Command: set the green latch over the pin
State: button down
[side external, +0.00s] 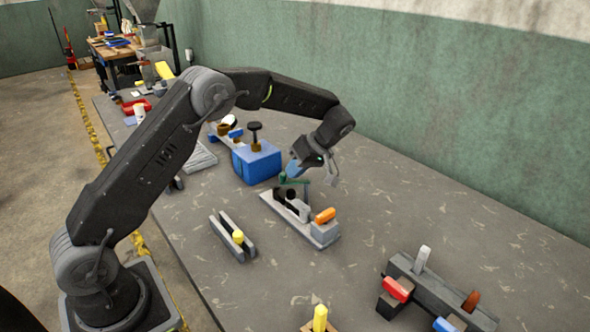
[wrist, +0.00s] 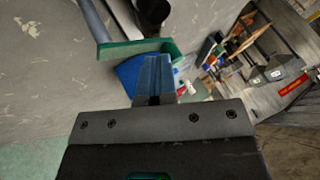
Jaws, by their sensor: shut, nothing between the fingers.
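The green latch (side external: 294,181) is a thin green piece at the far end of a long grey fixture (side external: 325,232). In the wrist view the green latch (wrist: 128,49) lies just past my fingertips, with a grey bar beside it. My gripper (side external: 293,170) has blue-grey fingers pointing down at the latch; in the wrist view the fingers (wrist: 155,62) are shut together and empty. I cannot tell whether they touch the latch. Dark upright posts (side external: 290,195) stand on the fixture near the latch. I cannot tell which is the pin, or whether the latch is over it.
A blue box (side external: 257,165) with a black knob stands close behind the fixture. An orange handle (side external: 325,215) is at its near end. A grey slotted block with a yellow peg (side external: 238,237) lies left. A rack with coloured handles (side external: 430,288) is front right. The right tabletop is bare.

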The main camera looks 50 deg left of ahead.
jog(key=shift+f, duration=0.15)
jog(key=shift+w+d, duration=0.1)
jog(key=shift+w, duration=0.65)
jog(key=v, duration=0.7)
jog(key=shift+r, duration=0.3)
jog(key=shift+d+r, duration=0.1)
